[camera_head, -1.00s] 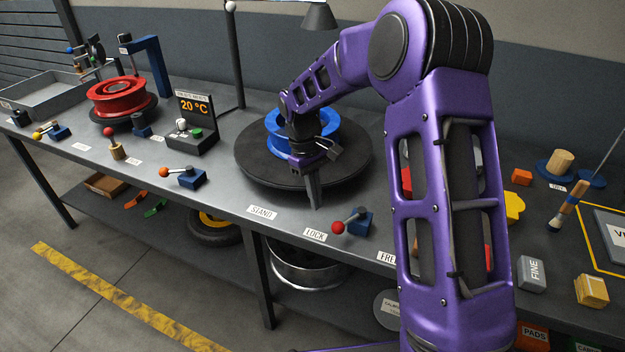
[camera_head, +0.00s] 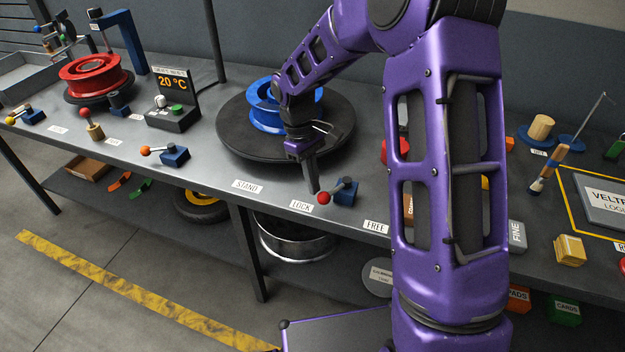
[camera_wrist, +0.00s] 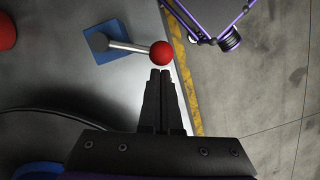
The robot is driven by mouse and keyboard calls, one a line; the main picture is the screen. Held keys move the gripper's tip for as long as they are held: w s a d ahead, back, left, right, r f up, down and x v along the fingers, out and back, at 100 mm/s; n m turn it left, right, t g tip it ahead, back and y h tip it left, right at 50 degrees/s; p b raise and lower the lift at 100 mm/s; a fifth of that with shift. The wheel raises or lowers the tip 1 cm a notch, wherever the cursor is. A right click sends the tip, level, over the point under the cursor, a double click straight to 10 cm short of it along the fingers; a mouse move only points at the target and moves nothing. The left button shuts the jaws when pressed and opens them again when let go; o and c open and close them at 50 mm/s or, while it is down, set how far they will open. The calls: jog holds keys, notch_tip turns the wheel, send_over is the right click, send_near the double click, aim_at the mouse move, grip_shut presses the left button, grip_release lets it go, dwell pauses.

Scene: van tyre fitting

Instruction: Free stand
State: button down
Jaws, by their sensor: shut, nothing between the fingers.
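The stand lever has a red ball knob (camera_head: 324,198) on a metal rod and a blue base (camera_head: 345,191) at the bench's front edge. Its rod points left, with the knob by the LOCK label (camera_head: 300,205); the FREE label (camera_head: 376,227) lies to the right. The stand is a black round turntable (camera_head: 235,140) carrying a blue rim (camera_head: 262,115). My gripper (camera_head: 314,190) is shut and empty, pointing down just left of the knob. In the wrist view the closed fingertips (camera_wrist: 160,72) meet the edge of the red knob (camera_wrist: 161,53); I cannot tell whether they touch.
Another lever, with an orange knob (camera_head: 145,151), stands to the left, below the 20 °C display box (camera_head: 172,105). A red rim (camera_head: 90,72) sits farther left. A yellow block (camera_head: 569,250) and a FINE block (camera_head: 517,236) lie right of my arm.

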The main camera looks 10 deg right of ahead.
aim_at(325, 200)
jog(key=shift+s+d+n, duration=0.1)
jog(key=shift+s+n, duration=0.2)
jog(key=shift+n, duration=0.1)
jog(key=shift+s+d+r+n+t+h+p, duration=0.1)
jog(key=shift+s+d+n+t+h+p, duration=0.1)
jog(key=shift+s+n+p, duration=0.4)
jog(key=shift+s+d+r+n+t+h+p, duration=0.15)
jog(key=shift+s+n, duration=0.25)
jog(key=shift+n, duration=0.4)
jog(key=s+n, duration=0.1)
jog(key=s+d+n+p, duration=0.1)
jog(key=n, duration=0.1)
jog(key=shift+d+f+n+t, duration=0.1)
jog(key=shift+d+n+t, duration=0.15)
jog(key=shift+d+n, duration=0.05)
jog(key=shift+s+d+f+p, duration=0.1)
jog(key=shift+s+d+p, duration=0.35)
jog(key=shift+d, duration=0.25)
jog(key=shift+s+d+f+p, duration=0.1)
jog(key=shift+s+d+p, duration=0.3)
jog(key=shift+d, duration=0.25)
jog(key=shift+s+d, duration=0.1)
jog(key=shift+d, duration=0.05)
